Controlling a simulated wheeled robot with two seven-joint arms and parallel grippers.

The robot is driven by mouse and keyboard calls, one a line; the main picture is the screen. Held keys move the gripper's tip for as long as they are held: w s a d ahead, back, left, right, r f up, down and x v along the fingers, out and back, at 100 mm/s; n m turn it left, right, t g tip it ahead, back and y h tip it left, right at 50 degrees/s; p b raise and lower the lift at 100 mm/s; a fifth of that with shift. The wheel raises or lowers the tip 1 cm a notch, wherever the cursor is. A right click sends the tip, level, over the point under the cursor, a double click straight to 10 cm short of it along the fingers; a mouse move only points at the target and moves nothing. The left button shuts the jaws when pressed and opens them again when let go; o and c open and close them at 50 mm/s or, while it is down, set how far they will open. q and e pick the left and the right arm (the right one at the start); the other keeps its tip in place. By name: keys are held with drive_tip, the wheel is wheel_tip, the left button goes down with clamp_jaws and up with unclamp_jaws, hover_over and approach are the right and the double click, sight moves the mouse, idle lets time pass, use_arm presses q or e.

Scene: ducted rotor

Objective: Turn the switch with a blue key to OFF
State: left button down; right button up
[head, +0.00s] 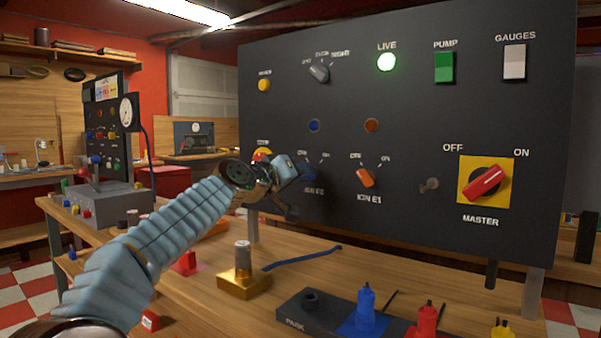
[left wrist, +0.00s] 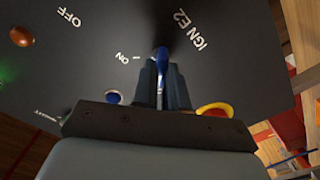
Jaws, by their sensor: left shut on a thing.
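The IGN E2 switch with its blue key (head: 309,173) is on the dark panel (head: 420,120), left of the orange IGN E1 switch (head: 366,178). My left gripper (head: 297,170) is at this switch and partly hides it in the head view. In the left wrist view the blue key (left wrist: 161,62) stands between the two fingers of my left gripper (left wrist: 162,80), which are shut on it. OFF and ON labels show beside the key; I cannot tell exactly which one it points to. My right gripper is not in view.
A red and yellow button (head: 262,154) sits just left of the gripper. Below, a black PARK tray (head: 300,320) and a brass block (head: 243,286) stand on the wooden bench.

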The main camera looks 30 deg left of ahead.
use_arm(q)
drive_tip(key=shift+n, duration=0.4)
drive_tip(key=c, duration=1.2)
unclamp_jaws()
drive_tip(key=shift+o, duration=0.2)
drive_tip(key=s+a+b, duration=0.1)
drive_tip(key=s+b, duration=0.4)
drive_tip(key=s, duration=0.8)
drive_tip(key=shift+s, duration=0.4)
